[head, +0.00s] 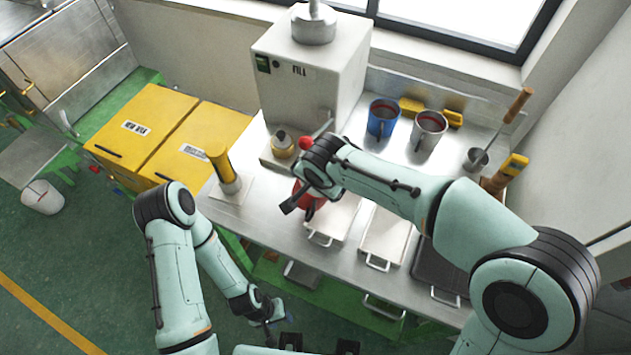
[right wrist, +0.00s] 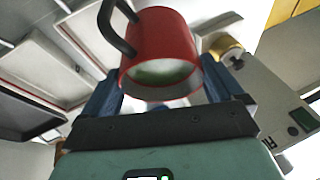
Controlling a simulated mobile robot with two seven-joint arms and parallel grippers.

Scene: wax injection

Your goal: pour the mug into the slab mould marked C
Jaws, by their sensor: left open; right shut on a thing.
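A red mug (right wrist: 165,35) with a dark handle is held between the blue fingers of my right gripper (right wrist: 158,85). In the right wrist view its white inside shows with green at the bottom. In the head view the mug (head: 310,206) is mostly hidden behind my right wrist, above the front left of the steel bench. Slab moulds with wire handles lie along the bench front: a pale left one (head: 339,218), a pale middle one (head: 386,236) and a dark right one (head: 436,268). I cannot read any letter on them. My left gripper (head: 277,314) is open, low beside the bench.
A white fill machine (head: 310,75) stands at the back of the bench (head: 285,226). A blue mug (head: 382,118), a grey mug (head: 429,133) and a ladle (head: 478,157) stand to its right. Yellow boxes (head: 150,125) are at left. A yellow-handled tool (head: 226,170) stands at the bench's left end.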

